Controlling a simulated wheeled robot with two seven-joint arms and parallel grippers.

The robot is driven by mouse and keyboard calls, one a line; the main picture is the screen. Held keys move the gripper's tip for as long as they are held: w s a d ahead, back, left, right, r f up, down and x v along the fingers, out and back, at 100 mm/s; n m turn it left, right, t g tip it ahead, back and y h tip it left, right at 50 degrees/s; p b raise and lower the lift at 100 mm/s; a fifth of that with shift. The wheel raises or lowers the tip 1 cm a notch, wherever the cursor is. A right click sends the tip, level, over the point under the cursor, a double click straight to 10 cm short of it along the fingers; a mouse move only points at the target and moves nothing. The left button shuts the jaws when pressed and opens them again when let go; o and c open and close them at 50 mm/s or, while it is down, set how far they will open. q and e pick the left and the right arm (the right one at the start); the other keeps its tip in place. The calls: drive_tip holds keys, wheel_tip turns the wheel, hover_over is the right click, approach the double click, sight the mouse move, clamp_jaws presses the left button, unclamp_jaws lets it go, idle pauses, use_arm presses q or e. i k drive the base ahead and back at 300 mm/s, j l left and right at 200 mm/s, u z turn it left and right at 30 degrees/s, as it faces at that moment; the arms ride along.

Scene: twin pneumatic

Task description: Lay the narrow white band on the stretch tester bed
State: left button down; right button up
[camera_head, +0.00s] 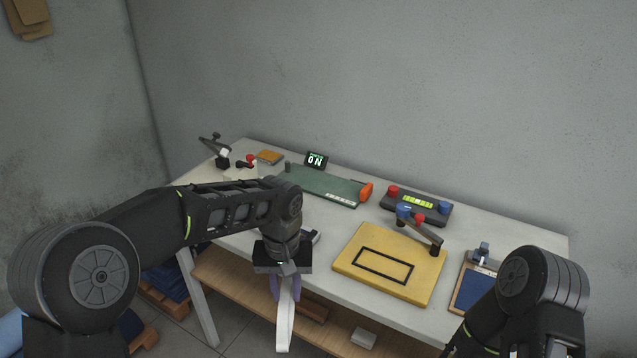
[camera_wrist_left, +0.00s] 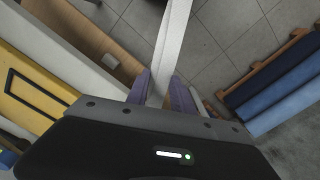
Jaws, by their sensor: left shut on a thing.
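The narrow white band (camera_head: 284,325) hangs down from my left gripper (camera_head: 284,283), off the table's front edge. In the left wrist view, the band (camera_wrist_left: 173,35) runs away from between the two purple fingers of the left gripper (camera_wrist_left: 161,92), which is shut on it. A long green bed (camera_head: 322,186) with an orange end lies at the back of the table; it looks like the stretch tester bed. The left gripper is in front of it and apart from it. My right arm shows at the lower right, but its gripper is out of view.
A yellow board (camera_head: 350,262) with a black rectangle lies right of the left gripper. A blue clipboard (camera_head: 474,290) lies at right. A wooden shelf (camera_head: 245,288) runs under the table (camera_head: 320,245).

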sight(317, 181)
drive_tip(key=z, duration=0.95)
drive_tip(key=j+z, duration=0.75)
drive_tip(key=z, duration=0.2)
drive_tip(key=j+z, duration=0.45)
drive_tip(key=k+j+z, duration=0.15)
drive_tip(key=j+z, duration=0.15)
drive_tip(key=z, duration=0.2)
drive_tip(key=k+j+z, duration=0.1)
drive_tip(key=k+j, duration=0.25)
drive_tip(key=j, duration=0.2)
drive_tip(key=k+j, duration=0.35)
drive_tip(key=j, duration=0.2)
drive_tip(key=k+j+z, duration=0.15)
drive_tip(key=k+j, duration=0.25)
drive_tip(key=j, duration=0.15)
drive_tip(key=i+j, duration=0.1)
drive_tip(key=j, duration=0.1)
